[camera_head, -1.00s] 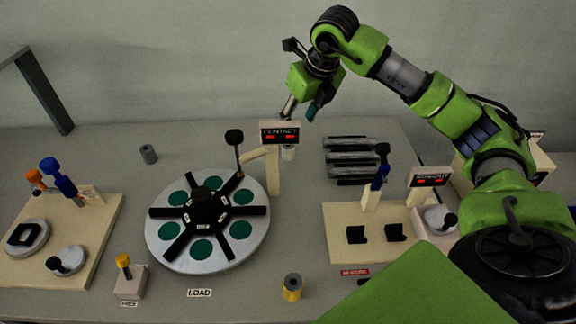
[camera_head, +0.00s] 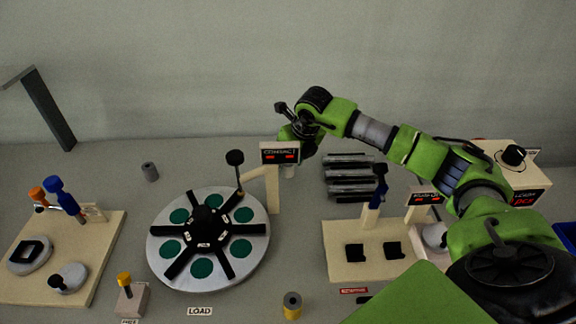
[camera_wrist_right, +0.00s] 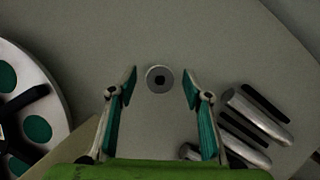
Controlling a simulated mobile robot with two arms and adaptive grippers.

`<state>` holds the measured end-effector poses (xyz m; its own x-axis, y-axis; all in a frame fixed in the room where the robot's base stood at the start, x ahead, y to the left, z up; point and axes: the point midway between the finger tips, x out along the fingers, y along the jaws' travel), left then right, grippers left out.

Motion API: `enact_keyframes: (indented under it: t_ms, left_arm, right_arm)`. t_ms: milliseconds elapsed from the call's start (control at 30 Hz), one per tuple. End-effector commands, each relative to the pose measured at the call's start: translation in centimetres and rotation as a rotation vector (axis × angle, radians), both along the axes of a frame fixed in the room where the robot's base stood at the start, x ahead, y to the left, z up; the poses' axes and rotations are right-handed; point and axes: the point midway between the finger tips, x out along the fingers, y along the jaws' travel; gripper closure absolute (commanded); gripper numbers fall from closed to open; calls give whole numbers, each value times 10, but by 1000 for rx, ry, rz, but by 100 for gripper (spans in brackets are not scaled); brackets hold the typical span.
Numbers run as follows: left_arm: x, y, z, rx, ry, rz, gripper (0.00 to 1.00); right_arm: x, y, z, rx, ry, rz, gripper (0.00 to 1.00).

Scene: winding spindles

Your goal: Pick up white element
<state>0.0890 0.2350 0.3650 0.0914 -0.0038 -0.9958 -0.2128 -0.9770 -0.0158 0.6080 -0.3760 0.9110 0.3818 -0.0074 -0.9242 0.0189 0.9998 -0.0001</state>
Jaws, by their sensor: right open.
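My left gripper is not in view.
The CONTACT display (camera_head: 280,153) on its post stands in front of the gripper. A round disc with green pads (camera_head: 160,262) lies to the left. Several metal rods (camera_head: 348,176) lie to the right.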

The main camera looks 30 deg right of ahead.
Motion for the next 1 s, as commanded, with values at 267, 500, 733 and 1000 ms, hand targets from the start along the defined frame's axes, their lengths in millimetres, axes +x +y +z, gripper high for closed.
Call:
enact_keyframes:
  t_ms: [267,500,733,1000]
  left_arm:
    - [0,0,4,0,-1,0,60]
    - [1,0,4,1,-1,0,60]
    - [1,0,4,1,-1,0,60]
    - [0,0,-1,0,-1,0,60]
  right_arm:
    - [7,0,-16,0,-1,1,55]
    - [7,0,-16,0,-1,1,86]
    - [7,0,-16,0,-2,0,96]
    - [9,0,0,-1,-7,1,96]
